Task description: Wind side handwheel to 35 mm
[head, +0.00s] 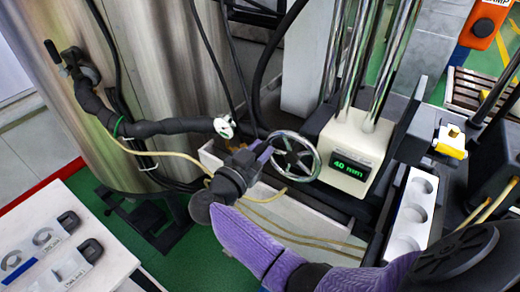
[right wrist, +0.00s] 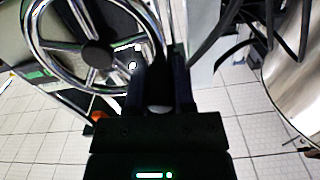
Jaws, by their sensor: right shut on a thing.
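The side handwheel (head: 314,166) is a chrome spoked wheel on the left face of a cream housing (head: 343,137). A green display (head: 352,170) on the housing reads 40 mm. My right gripper (head: 262,152) reaches in at the wheel's left side and is shut on the handwheel. In the right wrist view the handwheel (right wrist: 97,53) fills the upper left, and my right gripper (right wrist: 160,100) closes at its lower right edge. A pale part shows between the dark fingers; the exact grip point is partly hidden. My left gripper is not in view.
A steel tank (head: 145,70) with a padded pipe and a white-handled valve (head: 224,127) stands left of the wheel. Black cables and yellowish hoses run nearby. A white table (head: 60,230) is at lower left.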

